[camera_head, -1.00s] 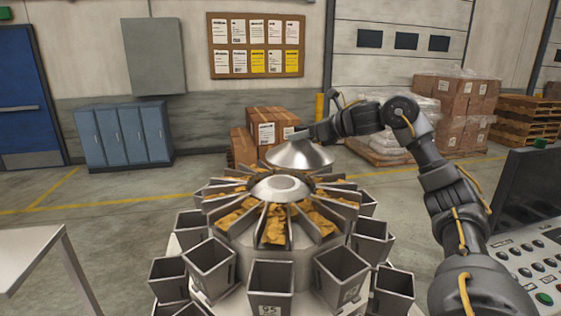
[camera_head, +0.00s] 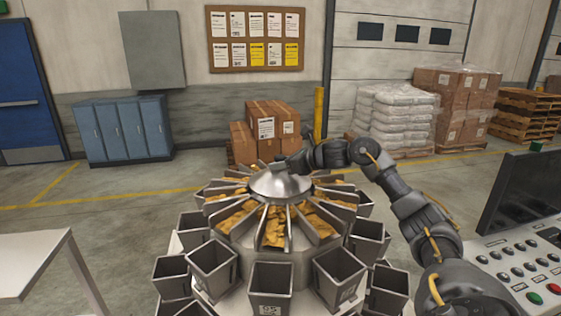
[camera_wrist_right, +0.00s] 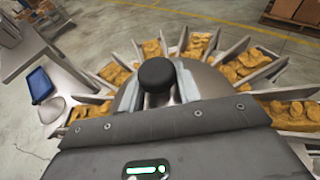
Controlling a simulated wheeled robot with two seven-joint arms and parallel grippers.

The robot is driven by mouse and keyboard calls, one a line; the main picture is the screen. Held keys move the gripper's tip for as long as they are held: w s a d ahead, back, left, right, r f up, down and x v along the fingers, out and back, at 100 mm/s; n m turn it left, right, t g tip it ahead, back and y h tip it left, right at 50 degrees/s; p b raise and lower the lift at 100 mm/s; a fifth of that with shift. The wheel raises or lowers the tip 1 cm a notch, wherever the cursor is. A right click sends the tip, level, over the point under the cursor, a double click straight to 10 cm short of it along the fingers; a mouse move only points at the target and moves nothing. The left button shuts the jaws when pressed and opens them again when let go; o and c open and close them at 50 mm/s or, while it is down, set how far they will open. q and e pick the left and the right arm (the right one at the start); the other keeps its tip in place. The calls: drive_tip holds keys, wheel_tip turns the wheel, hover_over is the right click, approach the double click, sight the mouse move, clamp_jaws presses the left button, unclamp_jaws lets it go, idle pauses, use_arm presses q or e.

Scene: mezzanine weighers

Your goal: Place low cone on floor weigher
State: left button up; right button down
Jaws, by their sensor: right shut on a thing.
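The low cone (camera_head: 281,185) is a shallow grey metal cone with a black knob (camera_wrist_right: 156,74) on top. My right gripper (camera_head: 284,165) is shut on the knob; in the right wrist view, its fingers (camera_wrist_right: 158,84) flank it. The cone sits level over the middle of the floor weigher (camera_head: 262,240) and hides the weigher's centre. I cannot tell whether it touches the weigher or hovers just above. Radial metal troughs with golden snack pieces (camera_head: 273,227) surround the cone, and open buckets (camera_head: 271,284) hang below. My left gripper is out of view.
A control console (camera_head: 520,275) with a dark screen (camera_head: 515,195) stands at the right. A pale table (camera_head: 30,262) is at the left. Cardboard boxes (camera_head: 267,130), sacks and pallets stand behind, beyond open floor.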

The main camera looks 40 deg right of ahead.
drive_tip(key=shift+f, duration=0.1)
drive_tip(key=shift+f, duration=0.1)
drive_tip(key=c, duration=1)
unclamp_jaws()
drive_tip(key=shift+s, duration=0.1)
